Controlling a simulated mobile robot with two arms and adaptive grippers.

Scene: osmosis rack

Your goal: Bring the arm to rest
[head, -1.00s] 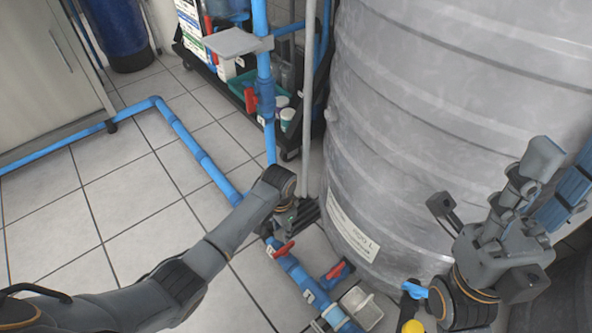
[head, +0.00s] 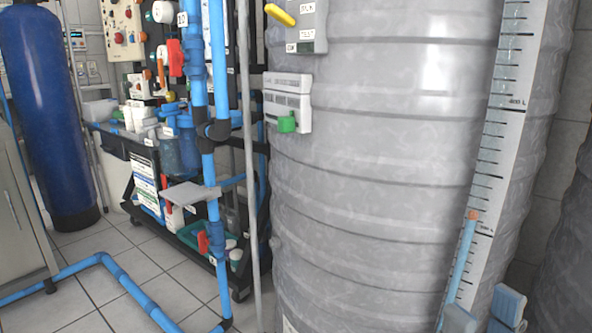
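Only the tips of my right gripper (head: 484,312) show, at the bottom right edge of the head view, in front of the large grey ribbed tank (head: 370,180). A grey piece and pale blue pieces stand apart there with a gap between them, and nothing is seen held in it. The rest of the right arm is below the picture. My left gripper and arm are out of view.
A scale strip (head: 500,130) runs down the tank, and a box with a green knob (head: 288,105) sticks out from its side. Blue pipes (head: 205,120) and a black rack stand left of it. A dark blue cylinder (head: 45,120) stands far left. Tiled floor (head: 105,240) shows between.

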